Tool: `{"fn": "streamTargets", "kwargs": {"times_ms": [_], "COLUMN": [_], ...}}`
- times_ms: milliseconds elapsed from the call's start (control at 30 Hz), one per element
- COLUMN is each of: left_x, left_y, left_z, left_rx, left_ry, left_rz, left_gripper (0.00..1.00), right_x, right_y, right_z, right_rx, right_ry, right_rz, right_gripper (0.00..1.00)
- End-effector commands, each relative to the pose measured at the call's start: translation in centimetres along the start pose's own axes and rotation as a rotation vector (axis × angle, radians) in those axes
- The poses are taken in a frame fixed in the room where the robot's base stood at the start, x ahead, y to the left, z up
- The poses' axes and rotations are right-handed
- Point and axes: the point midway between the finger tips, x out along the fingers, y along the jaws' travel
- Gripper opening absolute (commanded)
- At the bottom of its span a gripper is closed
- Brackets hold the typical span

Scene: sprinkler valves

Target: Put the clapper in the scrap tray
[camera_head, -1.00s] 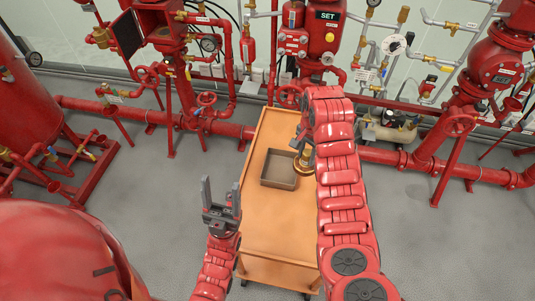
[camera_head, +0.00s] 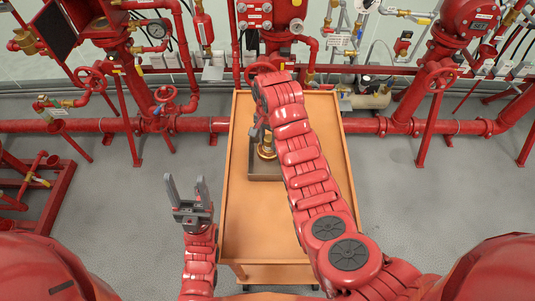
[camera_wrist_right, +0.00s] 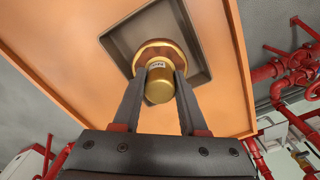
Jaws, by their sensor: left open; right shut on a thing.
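The clapper (camera_head: 266,151), a brass and brown disc with a gold cylindrical stub, is held in my right gripper (camera_head: 261,134). In the right wrist view, the two fingers (camera_wrist_right: 159,80) close on either side of the clapper (camera_wrist_right: 158,84). The scrap tray (camera_head: 264,178) is a shallow dark square tray, partly hidden by my right arm. It shows behind the clapper in the wrist view (camera_wrist_right: 203,62). The clapper overlaps the tray in both views; I cannot tell its exact height above the tray floor. My left gripper (camera_head: 188,192) is open and empty, left of the bench.
The tray stands on an orange bench top (camera_head: 243,215), which is bare in front of the tray. Red pipes and valves (camera_head: 160,110) run behind the bench. Grey floor (camera_head: 110,205) lies open to its left.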

Motion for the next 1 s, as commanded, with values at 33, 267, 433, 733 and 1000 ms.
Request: {"fn": "streamTargets", "kwargs": {"times_ms": [33,267,433,733,1000], "left_x": [0.0,1.3,2.0,1.9,1.8], "left_y": [0.0,-0.1,-0.1,-0.1,-0.1], "left_z": [0.0,-0.2,-0.3,-0.3,-0.3], "left_rx": [0.0,0.0,0.0,0.0,0.0], "left_ry": [0.0,0.0,0.0,0.0,0.0], "left_rz": [0.0,0.0,0.0,0.0,0.0], "left_gripper": [0.62,0.62,0.62,0.62,0.62], "right_x": [0.8,2.5,4.5,5.2,5.5], "right_y": [0.1,0.1,0.0,-0.1,-0.1], "right_z": [0.0,0.0,-0.1,-0.1,-0.1], "right_rx": [0.001,0.0,0.002,0.0,0.0], "right_ry": [-0.001,-0.001,-0.001,0.002,0.002], "right_rz": [0.002,0.002,0.0,-0.002,-0.002], "right_gripper": [0.0,0.0,0.0,0.0,0.64]}}
